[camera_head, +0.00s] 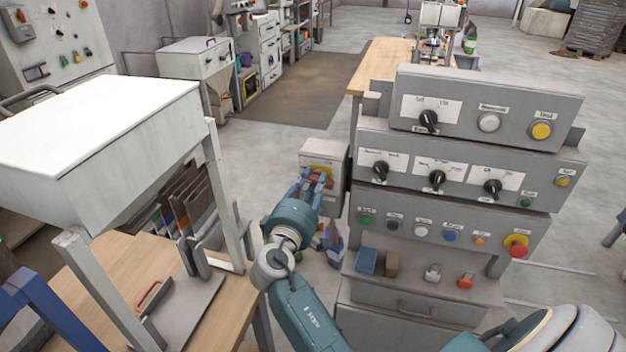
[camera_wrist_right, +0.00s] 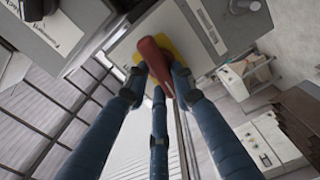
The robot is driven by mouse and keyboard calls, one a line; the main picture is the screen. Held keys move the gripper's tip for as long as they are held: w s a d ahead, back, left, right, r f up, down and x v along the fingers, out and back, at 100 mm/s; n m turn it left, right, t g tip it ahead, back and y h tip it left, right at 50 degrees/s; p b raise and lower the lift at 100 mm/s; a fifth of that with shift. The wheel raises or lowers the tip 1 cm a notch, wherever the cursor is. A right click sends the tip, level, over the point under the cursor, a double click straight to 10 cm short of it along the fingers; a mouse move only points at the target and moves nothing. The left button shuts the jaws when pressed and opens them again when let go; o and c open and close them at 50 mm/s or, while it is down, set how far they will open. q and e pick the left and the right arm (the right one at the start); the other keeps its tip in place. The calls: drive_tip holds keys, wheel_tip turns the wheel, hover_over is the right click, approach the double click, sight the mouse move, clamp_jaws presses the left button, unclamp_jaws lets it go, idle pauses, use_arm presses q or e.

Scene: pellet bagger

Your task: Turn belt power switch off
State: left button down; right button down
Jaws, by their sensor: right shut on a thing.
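The belt power switch is a red handle (camera_wrist_right: 154,58) on a yellow plate (camera_wrist_right: 178,42), fixed to a light grey box (camera_head: 323,157). The box stands just left of the grey control panels. My right gripper (camera_head: 318,184) reaches the front of this box. In the right wrist view its blue fingers (camera_wrist_right: 158,88) close around the red handle, which stands out from the plate between the fingertips. In the head view the fingers hide most of the handle, so its exact angle is hard to read there. My left gripper is not in view.
Stacked control panels (camera_head: 470,135) with knobs and buttons stand close to the right of the box. A wooden table (camera_head: 110,265) with a white hopper-like housing (camera_head: 100,110) stands at the left. Open floor (camera_head: 255,150) lies behind.

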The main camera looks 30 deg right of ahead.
drive_tip(key=shift+r+n+p, duration=0.15)
drive_tip(key=shift+n+p, duration=0.15)
drive_tip(key=shift+n, duration=0.7)
drive_tip(key=c, duration=1.4)
unclamp_jaws()
drive_tip(key=shift+c, duration=0.2)
drive_tip(key=shift+w+d+f, duration=0.1)
drive_tip(key=shift+f, duration=0.1)
drive_tip(key=v, duration=0.7)
drive_tip(key=shift+a, duration=0.2)
